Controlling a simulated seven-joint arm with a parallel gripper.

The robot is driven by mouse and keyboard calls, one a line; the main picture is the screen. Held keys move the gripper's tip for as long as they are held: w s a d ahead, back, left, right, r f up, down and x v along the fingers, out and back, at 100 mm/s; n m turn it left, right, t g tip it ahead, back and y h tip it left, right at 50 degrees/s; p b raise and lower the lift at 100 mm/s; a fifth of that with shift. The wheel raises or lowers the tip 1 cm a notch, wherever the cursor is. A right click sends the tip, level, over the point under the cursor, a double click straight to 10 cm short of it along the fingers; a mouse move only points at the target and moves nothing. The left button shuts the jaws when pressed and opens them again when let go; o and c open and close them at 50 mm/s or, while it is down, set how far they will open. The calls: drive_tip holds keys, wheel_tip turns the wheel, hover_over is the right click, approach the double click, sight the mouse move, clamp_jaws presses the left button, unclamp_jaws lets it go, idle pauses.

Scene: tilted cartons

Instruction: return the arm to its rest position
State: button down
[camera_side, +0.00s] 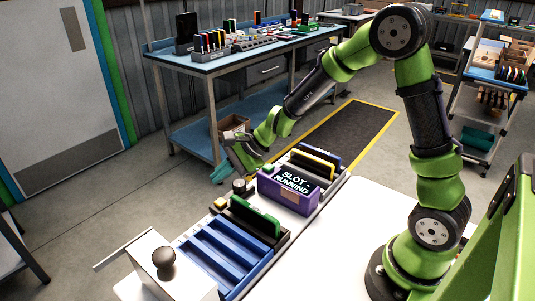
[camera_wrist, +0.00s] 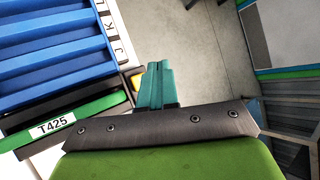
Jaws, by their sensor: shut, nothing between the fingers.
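My gripper (camera_side: 220,173), with teal fingertips, is shut and empty. It hangs in the air beyond the far left edge of the white work table, to the left of the purple box. In the wrist view its teal fingers (camera_wrist: 156,85) are together, with grey floor behind them. My arm is green and black and reaches up from its base at the right, then over and down to the left.
A blue slotted rack (camera_side: 213,253) stands at the table's front, a green-edged board (camera_side: 255,216) behind it. The wrist view shows the board's label T425 (camera_wrist: 55,127). A purple box (camera_side: 287,193) reads SLOT RUNNING. A dark knob (camera_side: 164,257) tops a white block. A blue bench (camera_side: 200,68) stands behind.

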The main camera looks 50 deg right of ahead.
drive_tip(key=s+r+n, duration=0.1)
drive_tip(key=s+n, duration=0.1)
drive_tip(key=s, duration=0.1)
drive_tip(key=s+r+n+g, duration=0.1)
drive_tip(key=s+r+n, duration=0.1)
drive_tip(key=s+n, duration=0.1)
drive_tip(key=s+r+n+g, duration=0.1)
drive_tip(key=s+n, duration=0.1)
drive_tip(key=s, duration=0.2)
drive_tip(key=shift+a+r+h, duration=0.25)
drive_tip(key=shift+r+h, duration=0.05)
drive_tip(key=shift+r, duration=0.1)
drive_tip(key=s+d+r+n+t+h, duration=0.2)
drive_tip(key=s+r+n, duration=0.5)
drive_tip(key=s, duration=0.5)
drive_tip(key=shift+s+d+r+n+h, duration=0.35)
drive_tip(key=shift+d+r+h, duration=0.45)
drive_tip(key=shift+d+r, duration=0.5)
